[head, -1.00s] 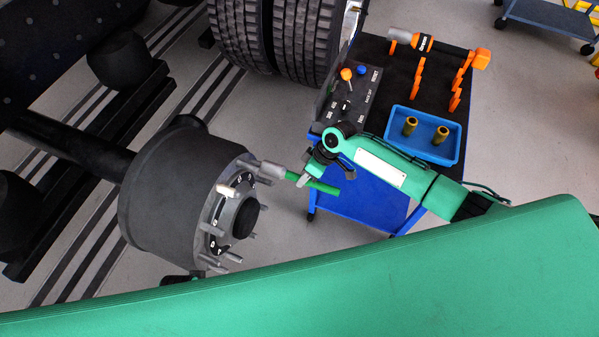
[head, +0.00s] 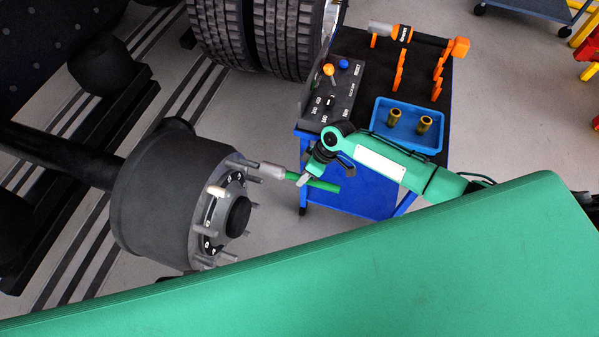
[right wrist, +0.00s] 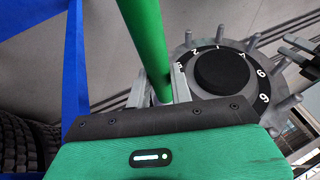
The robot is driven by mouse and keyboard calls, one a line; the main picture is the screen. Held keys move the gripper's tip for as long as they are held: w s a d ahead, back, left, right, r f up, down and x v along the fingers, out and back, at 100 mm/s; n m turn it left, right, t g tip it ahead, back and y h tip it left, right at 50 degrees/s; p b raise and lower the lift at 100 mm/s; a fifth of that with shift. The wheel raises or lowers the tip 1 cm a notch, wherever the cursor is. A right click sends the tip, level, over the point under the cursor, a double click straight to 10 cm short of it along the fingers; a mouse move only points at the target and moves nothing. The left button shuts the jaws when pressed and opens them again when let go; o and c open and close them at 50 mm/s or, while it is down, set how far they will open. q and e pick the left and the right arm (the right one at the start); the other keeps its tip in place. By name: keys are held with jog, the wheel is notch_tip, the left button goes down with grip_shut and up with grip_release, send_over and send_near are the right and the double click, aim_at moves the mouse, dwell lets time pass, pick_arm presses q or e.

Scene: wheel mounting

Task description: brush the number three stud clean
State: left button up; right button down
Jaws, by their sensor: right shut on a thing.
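The wheel hub (head: 172,190) carries a ring of studs around a black centre cap (head: 238,217), with numbers on its face. In the right wrist view the hub's number plate (right wrist: 220,48) shows; the number three lies close to the handle, and its stud is largely hidden there. My right gripper (head: 304,178) is shut on the brush by its green handle (head: 325,186). The brush's grey head (head: 271,171) points at the upper studs; I cannot tell whether it touches one. A dark pronged shape (right wrist: 302,52), perhaps my left gripper, shows at the right wrist view's edge.
A blue cart (head: 360,190) stands right of the hub, bearing a blue tray (head: 410,124) with two brass-coloured sockets, a control panel (head: 331,97) and an orange-and-grey tool (head: 403,33). Tyres (head: 255,38) stand behind. Floor shows between hub and cart.

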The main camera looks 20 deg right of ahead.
aim_at(321, 181)
pick_arm(q)
jog(key=shift+r, duration=0.1)
pick_arm(e)
jog(key=shift+s+d, duration=0.1)
jog(key=shift+d, duration=0.05)
jog(key=shift+s+d+p, duration=0.45)
jog(key=shift+s+d, duration=0.25)
jog(key=shift+d, duration=0.35)
jog(key=shift+s+d+p, duration=0.45)
jog(key=shift+s+d, duration=0.25)
jog(key=shift+d, duration=0.3)
pick_arm(q)
jog(key=shift+v, duration=0.85)
jog(key=shift+w, duration=0.2)
